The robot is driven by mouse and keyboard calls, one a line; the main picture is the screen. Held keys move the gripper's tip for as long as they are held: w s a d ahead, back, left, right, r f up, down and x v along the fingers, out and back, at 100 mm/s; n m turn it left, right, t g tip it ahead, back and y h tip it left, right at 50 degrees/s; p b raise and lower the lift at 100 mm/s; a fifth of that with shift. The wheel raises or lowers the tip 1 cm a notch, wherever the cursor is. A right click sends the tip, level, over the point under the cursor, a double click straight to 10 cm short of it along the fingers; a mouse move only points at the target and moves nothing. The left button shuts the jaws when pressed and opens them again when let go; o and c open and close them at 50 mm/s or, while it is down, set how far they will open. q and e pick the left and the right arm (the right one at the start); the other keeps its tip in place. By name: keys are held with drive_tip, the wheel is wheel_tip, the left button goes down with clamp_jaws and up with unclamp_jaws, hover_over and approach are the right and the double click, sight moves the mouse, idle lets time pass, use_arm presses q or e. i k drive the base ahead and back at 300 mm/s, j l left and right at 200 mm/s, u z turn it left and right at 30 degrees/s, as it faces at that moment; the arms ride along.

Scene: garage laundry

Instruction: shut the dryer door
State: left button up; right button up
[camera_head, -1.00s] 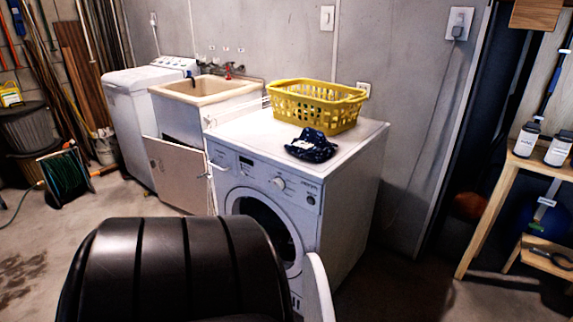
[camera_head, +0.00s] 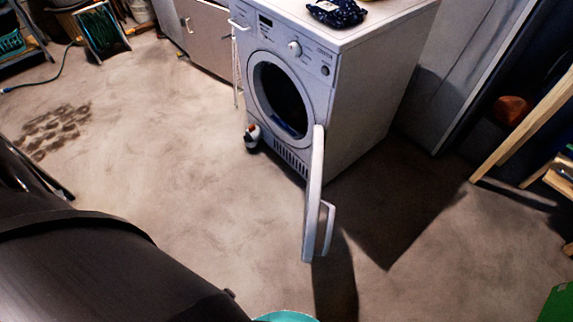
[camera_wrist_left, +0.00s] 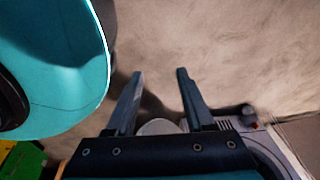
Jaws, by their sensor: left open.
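The white dryer (camera_head: 350,90) stands at the upper middle of the head view. Its round opening (camera_head: 280,98) is dark and uncovered. The dryer door (camera_head: 314,190) stands wide open, seen nearly edge-on, swung out toward me from the opening's right side. A handle (camera_head: 326,228) shows near its outer end. My left gripper (camera_wrist_left: 160,85) is open in the left wrist view, with bare floor between its fingertips. The dryer (camera_wrist_left: 262,150) shows at that view's lower right. A pale rounded part, unclear which, lies behind the gripper's base. My right gripper is not in view.
A dark cloth (camera_head: 336,12) lies on the dryer. A small white, brown and dark object (camera_head: 252,135) stands on the floor by its front left corner. A wooden stand (camera_head: 530,125) is at right. The floor left of the door is clear.

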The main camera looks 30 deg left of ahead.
sight(313, 199)
drive_tip(key=i+l+u, duration=0.15)
drive_tip(key=l+u, duration=0.15)
drive_tip(key=u, duration=0.15)
drive_tip(key=i+l+u, duration=0.1)
drive_tip(key=l+u, duration=0.5)
drive_tip(key=u, duration=0.25)
drive_tip(key=k, duration=0.3)
drive_tip(key=j+z, duration=0.2)
drive_tip(key=j, duration=0.15)
